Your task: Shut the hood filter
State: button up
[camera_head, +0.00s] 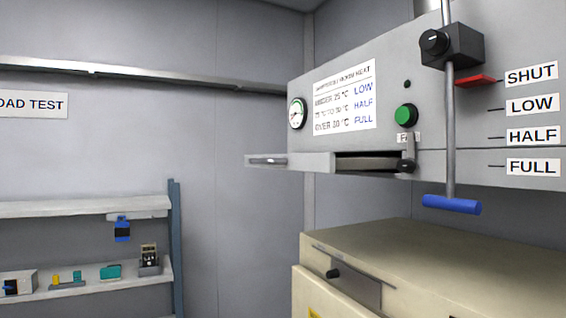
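The grey hood (455,95) hangs at the upper right in the head view. Low on its front is a dark slot (372,155) with a brownish edge inside, likely the filter. A pale grey flap or tray front (312,161) with a handle (267,161) sticks out left of the slot, past the hood's left edge. It does not cover the slot. I cannot tell whether it is hinged or slides. A small latch lever (409,152) with a dark knob stands at the slot's right end. My gripper is not in view.
A vertical rod with a blue handle (451,205) hangs before the hood's right part, its red pointer (476,81) near SHUT. A green button (405,115) sits above the latch. A beige cabinet (420,260) stands below. Shelves (85,207) hold small items at left.

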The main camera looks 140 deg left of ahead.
aim_at(325, 163)
jog(key=u, duration=4.3)
